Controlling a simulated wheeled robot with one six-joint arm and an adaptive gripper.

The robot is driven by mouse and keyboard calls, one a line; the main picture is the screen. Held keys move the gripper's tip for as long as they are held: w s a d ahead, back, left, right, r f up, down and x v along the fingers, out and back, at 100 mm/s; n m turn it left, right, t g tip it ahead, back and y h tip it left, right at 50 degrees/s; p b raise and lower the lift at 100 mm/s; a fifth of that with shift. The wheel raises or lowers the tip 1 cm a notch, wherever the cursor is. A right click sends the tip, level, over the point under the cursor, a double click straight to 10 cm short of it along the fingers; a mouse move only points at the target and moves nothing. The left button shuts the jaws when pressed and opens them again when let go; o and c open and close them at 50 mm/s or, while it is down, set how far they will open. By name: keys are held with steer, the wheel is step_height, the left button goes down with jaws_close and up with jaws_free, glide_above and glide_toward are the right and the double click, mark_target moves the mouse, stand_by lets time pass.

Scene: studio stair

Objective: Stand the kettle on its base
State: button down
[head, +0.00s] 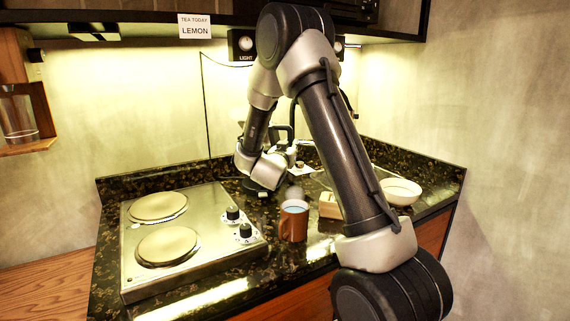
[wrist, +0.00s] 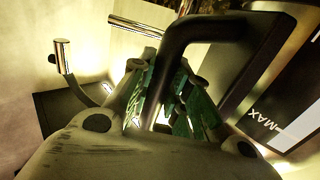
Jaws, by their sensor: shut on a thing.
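In the wrist view, my gripper (wrist: 172,98) is shut on the black handle of the kettle (wrist: 205,28), with green finger pads on both sides of it. The kettle's dark body (wrist: 252,80), with a strip marked "MAX", fills the right side of that view and looks tilted in the picture. In the head view, my gripper (head: 289,152) is at the back of the counter, partly hidden by my arm. Most of the kettle is hidden there. I cannot make out the kettle's base for certain, or whether the kettle touches it.
A hob (head: 188,268) takes up the left of the dark counter. A brown mug (head: 293,224) stands at the front middle, with a small wooden box (head: 330,207) and a pale bowl (head: 401,192) to its right. A shelf (head: 160,17) overhangs the back.

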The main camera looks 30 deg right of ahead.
steer(key=shift+f, duration=2.3)
steer(key=c, duration=1.3)
jaws_free()
steer(key=shift+c, duration=0.2)
